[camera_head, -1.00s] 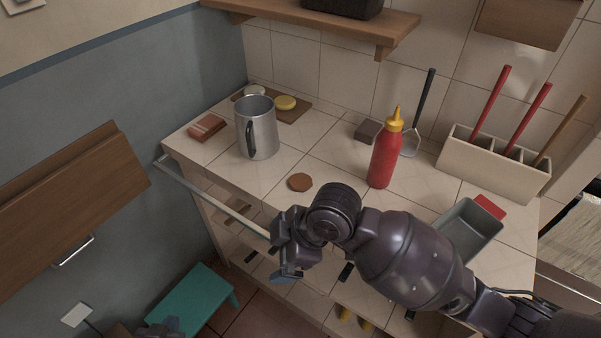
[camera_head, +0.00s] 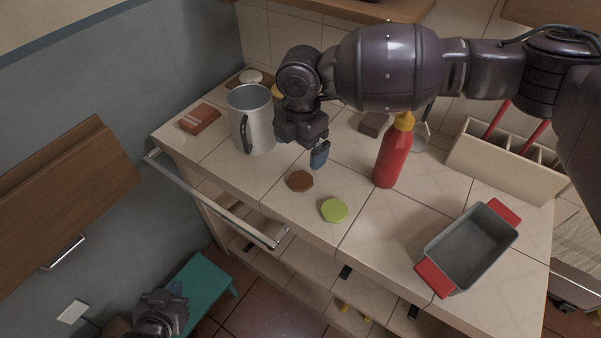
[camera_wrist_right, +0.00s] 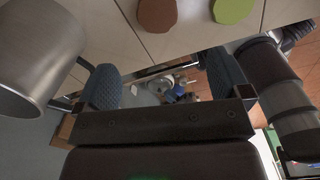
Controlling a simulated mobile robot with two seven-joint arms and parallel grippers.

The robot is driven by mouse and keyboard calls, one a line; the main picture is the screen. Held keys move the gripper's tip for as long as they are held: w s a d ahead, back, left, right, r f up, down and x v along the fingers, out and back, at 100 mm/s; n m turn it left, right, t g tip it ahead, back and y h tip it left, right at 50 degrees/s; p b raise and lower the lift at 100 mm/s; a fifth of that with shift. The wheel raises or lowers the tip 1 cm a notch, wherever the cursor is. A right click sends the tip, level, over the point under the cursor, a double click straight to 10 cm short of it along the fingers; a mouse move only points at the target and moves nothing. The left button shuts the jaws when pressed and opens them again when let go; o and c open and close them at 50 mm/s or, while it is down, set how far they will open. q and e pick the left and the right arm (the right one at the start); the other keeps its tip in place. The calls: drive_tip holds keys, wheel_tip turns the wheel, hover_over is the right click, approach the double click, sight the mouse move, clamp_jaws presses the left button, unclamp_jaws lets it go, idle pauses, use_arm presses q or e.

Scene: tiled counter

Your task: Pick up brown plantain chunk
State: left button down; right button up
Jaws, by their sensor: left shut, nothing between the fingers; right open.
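The brown plantain chunk (camera_head: 300,181), a flat brown disc, lies on the tiled counter in front of the metal mug. In the right wrist view the brown plantain chunk (camera_wrist_right: 157,14) shows at the top edge, beyond the fingers and apart from them. My right gripper (camera_head: 318,155) hangs above the counter, just behind and to the right of the chunk; its blue fingers (camera_wrist_right: 164,80) are open with nothing held. My left gripper (camera_head: 172,290) is low at the bottom left, by the teal stool, shut and empty.
A green disc (camera_head: 334,210) lies right of the chunk. The metal mug (camera_head: 252,125) stands left of my right gripper, and a red bottle (camera_head: 393,155) stands to its right. A grey pan with red handles (camera_head: 466,250) is at the right. The counter's front is clear.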

sight(299, 181)
wheel_tip(299, 181, down, 10)
drive_tip(key=shift+w+a+f+b, duration=0.15)
drive_tip(key=shift+f+b, duration=0.1)
drive_tip(key=shift+b, duration=0.15)
idle(0.4)
drive_tip(key=c, duration=1)
